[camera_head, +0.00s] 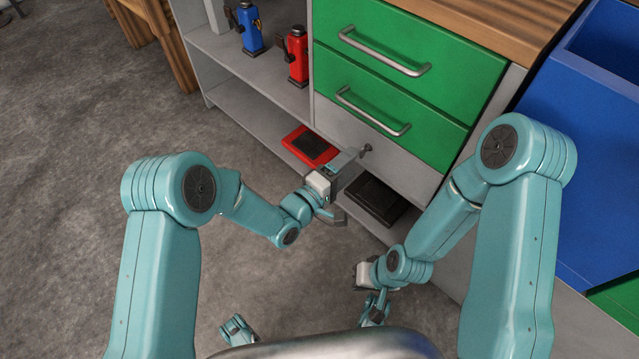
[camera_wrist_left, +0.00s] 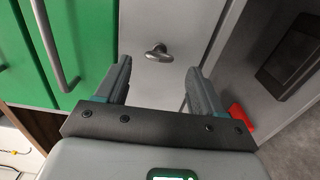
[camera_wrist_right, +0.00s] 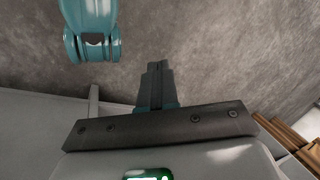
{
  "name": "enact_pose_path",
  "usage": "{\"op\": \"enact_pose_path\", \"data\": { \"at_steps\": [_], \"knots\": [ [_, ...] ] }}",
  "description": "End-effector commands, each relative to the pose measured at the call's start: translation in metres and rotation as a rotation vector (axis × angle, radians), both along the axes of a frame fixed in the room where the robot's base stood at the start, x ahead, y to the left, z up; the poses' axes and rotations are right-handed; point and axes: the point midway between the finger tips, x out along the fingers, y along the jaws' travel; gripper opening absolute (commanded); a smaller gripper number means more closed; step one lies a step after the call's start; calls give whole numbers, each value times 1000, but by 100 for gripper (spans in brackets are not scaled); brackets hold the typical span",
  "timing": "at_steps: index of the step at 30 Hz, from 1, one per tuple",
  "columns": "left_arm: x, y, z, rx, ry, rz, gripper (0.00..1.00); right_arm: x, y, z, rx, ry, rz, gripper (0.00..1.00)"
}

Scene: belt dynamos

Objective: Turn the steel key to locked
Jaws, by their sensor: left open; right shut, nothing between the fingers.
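The steel key (camera_head: 366,149) sits in the grey panel (camera_head: 345,127) below the green drawers. In the left wrist view the key (camera_wrist_left: 159,53) shows as a rounded grip lying roughly sideways, slightly tilted. My left gripper (camera_head: 350,188) is open and faces the panel. In its wrist view the two fingers (camera_wrist_left: 158,85) stand on either side of the key's line, with the key ahead of the tips and apart from them. My right gripper (camera_wrist_right: 157,66) is shut and empty, pointing at the bare floor. In the head view it is low and small near my body.
Green drawers (camera_head: 408,45) with bar handles are above the panel. A red device (camera_head: 311,146) and a black box (camera_head: 373,199) lie low by the cabinet. Blue (camera_head: 250,28) and red (camera_head: 297,55) jacks stand on the shelf. A blue bin (camera_head: 590,130) is at right. Floor at left is clear.

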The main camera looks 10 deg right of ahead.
Motion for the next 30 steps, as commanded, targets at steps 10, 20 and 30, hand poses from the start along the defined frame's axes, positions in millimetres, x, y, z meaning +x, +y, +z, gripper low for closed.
{"op": "enact_pose_path", "data": {
  "at_steps": [10, 20, 30],
  "knots": [
    [-55, 71, 2, 0, 6, 2, 68, -14, 4, 27, 9, 44, 12, 0],
    [-73, 94, 0, -1, 1, 0, 68, -15, 5, 31, 10, 44, 18, 0],
    [-74, 93, 0, 0, 1, -1, 68, -15, 5, 30, 10, 44, 18, 0]
  ]
}}
